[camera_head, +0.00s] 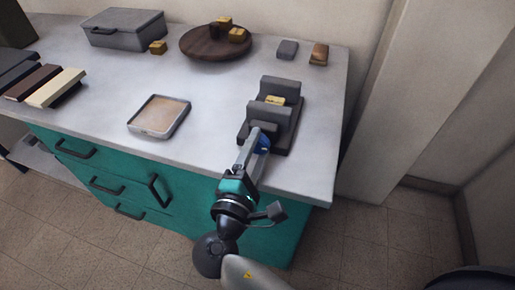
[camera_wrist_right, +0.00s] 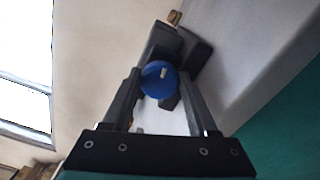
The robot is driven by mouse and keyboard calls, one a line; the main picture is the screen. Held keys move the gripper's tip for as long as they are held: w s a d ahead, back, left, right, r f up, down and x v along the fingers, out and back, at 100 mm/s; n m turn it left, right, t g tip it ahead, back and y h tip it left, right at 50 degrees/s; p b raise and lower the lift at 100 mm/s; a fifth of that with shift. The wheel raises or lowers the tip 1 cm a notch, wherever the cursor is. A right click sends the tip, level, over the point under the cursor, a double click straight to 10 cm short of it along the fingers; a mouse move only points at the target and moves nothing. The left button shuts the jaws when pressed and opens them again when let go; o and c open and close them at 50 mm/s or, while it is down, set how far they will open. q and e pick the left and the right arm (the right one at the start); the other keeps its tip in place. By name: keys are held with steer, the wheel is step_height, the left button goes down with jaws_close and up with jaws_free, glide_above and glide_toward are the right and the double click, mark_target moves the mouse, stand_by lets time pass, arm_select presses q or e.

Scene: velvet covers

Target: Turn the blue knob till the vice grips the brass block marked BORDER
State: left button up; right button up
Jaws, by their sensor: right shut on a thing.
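A dark grey vice (camera_head: 284,118) stands near the right end of the grey worktop. A brass block (camera_head: 275,100) sits between its jaws; its lettering is too small to read, and I cannot tell whether the jaws touch it. The blue knob (camera_head: 263,142) is at the vice's near end, partly hidden by my right gripper (camera_head: 259,138). In the right wrist view the round blue knob (camera_wrist_right: 160,80) lies between my two fingertips, with a pale mark on its face. My right gripper is shut on it. My left gripper is not in view.
A shallow tray (camera_head: 159,117) lies left of the vice. A round wooden board (camera_head: 216,42) with brass blocks, a grey lidded box (camera_head: 123,28) and another brass block (camera_head: 157,47) are at the back. A grey block (camera_head: 287,49) and a brown one (camera_head: 319,54) lie behind the vice.

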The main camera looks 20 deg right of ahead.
stand_by(0.4)
steer(key=o, duration=1.4)
steer(key=shift+c, duration=0.2)
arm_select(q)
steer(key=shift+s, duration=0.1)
